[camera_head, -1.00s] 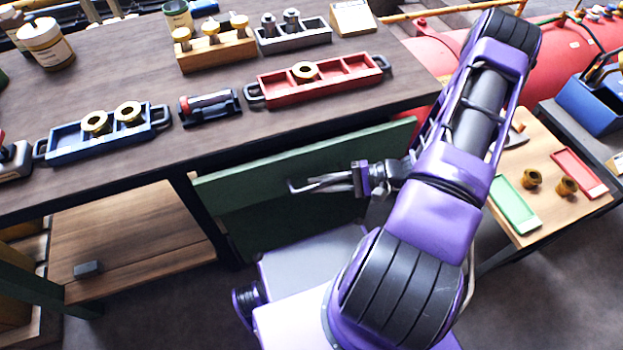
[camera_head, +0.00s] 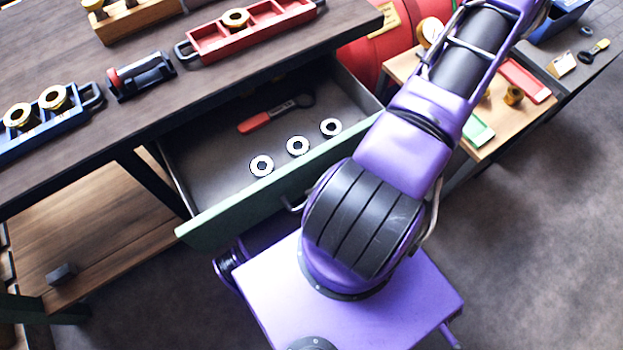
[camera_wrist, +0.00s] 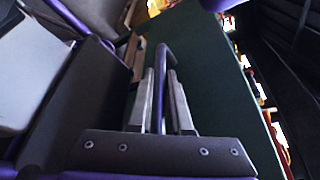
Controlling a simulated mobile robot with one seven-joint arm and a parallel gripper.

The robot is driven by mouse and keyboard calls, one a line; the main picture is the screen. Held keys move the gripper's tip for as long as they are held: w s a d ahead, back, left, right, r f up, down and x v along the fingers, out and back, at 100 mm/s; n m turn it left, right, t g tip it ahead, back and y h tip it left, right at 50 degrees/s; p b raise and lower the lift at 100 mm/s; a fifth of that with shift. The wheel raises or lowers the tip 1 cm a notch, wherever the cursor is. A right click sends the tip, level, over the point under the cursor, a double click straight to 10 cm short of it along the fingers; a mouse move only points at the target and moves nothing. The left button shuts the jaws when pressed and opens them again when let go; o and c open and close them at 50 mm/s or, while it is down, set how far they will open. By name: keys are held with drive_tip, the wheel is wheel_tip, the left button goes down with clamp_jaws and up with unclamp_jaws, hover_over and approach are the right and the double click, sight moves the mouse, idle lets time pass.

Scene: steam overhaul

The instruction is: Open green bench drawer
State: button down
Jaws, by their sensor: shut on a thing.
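The green bench drawer (camera_head: 215,228) is pulled well out from under the bench in the head view. Inside it lie three pale rings (camera_head: 298,146) and a red-handled tool (camera_head: 268,119). In the wrist view, my gripper (camera_wrist: 163,85) is shut on the drawer handle (camera_wrist: 160,65), a bar running between the two fingers. The dark green drawer front (camera_wrist: 210,75) fills the wrist view beyond the fingers. In the head view my arm hides the gripper, and only one end of the handle (camera_head: 292,206) shows.
The bench top (camera_head: 100,65) holds a red tray (camera_head: 215,42), a blue tray (camera_head: 70,122) and a black holder (camera_head: 140,78). A small wooden table (camera_head: 495,135) stands to the right of the drawer. Open floor (camera_head: 545,230) lies at the right.

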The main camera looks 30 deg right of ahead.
drive_tip(key=shift+s, duration=0.35)
drive_tip(key=c, duration=0.8)
unclamp_jaws()
drive_tip(key=shift+c, duration=0.2)
drive_tip(key=shift+d, duration=0.15)
drive_tip(key=v, duration=1.7)
drive_tip(key=shift+s+r, duration=0.15)
